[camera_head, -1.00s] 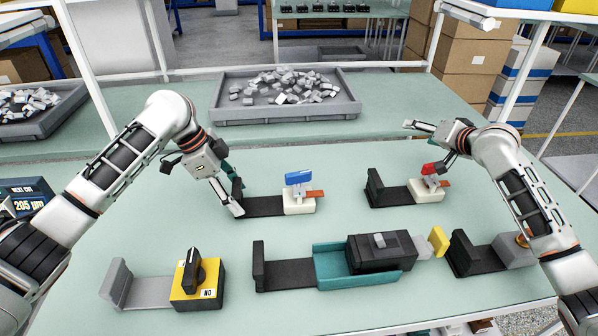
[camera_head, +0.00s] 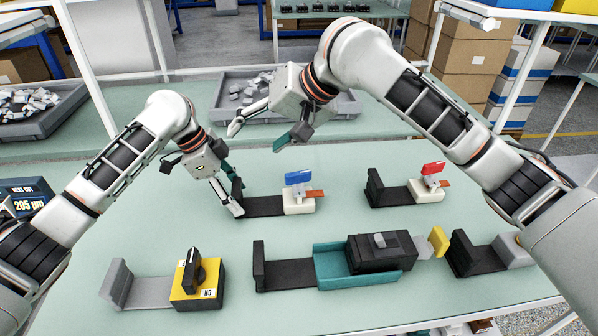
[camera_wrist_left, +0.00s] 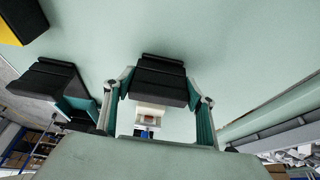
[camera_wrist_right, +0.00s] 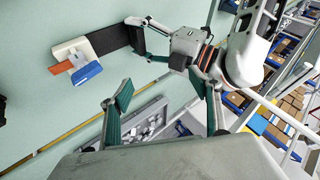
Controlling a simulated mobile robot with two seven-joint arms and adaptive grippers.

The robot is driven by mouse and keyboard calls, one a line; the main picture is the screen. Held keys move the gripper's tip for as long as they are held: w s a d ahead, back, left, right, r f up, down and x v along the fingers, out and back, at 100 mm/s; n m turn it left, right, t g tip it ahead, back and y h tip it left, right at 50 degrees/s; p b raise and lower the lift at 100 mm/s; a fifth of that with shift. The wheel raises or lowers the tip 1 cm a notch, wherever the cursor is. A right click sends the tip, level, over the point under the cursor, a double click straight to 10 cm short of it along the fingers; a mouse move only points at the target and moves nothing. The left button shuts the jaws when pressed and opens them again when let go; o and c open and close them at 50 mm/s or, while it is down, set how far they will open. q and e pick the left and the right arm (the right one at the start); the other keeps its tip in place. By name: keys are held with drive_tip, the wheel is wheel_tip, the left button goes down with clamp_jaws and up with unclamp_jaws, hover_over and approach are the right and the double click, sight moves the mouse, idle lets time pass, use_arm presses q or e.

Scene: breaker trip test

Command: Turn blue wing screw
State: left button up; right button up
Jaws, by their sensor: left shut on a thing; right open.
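The blue wing screw (camera_head: 298,178) stands on a white block (camera_head: 299,203) with an orange tab, at the right end of a black base. It also shows in the right wrist view (camera_wrist_right: 87,73) and, small, in the left wrist view (camera_wrist_left: 146,134). My left gripper (camera_head: 231,188) is shut on the black upright block (camera_wrist_left: 160,80) at the base's left end. My right gripper (camera_head: 257,138) is open and empty, above and behind the blue screw, apart from it. In the right wrist view, my left gripper is beyond my right fingers.
A similar fixture with a red wing screw (camera_head: 432,168) stands to the right. In front are a yellow switch box (camera_head: 208,292) and a black box in a teal holder (camera_head: 330,268). A grey tray (camera_head: 222,112) of parts lies behind.

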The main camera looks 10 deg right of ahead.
sight(299, 174)
drive_tip(key=s+d+f+n+h, duration=0.1)
drive_tip(key=d+f+h, duration=0.1)
drive_tip(key=d+h, duration=0.55)
drive_tip(key=shift+y, duration=0.55)
drive_tip(key=x, duration=0.4)
drive_tip(key=d+x, duration=0.1)
drive_tip(key=x, duration=0.6)
drive_tip(key=shift+s+d+f, duration=0.1)
drive_tip(key=shift+s+f, duration=0.05)
drive_tip(key=shift+f, duration=0.35)
drive_tip(key=shift+c, duration=0.3)
drive_tip(key=c, duration=1)
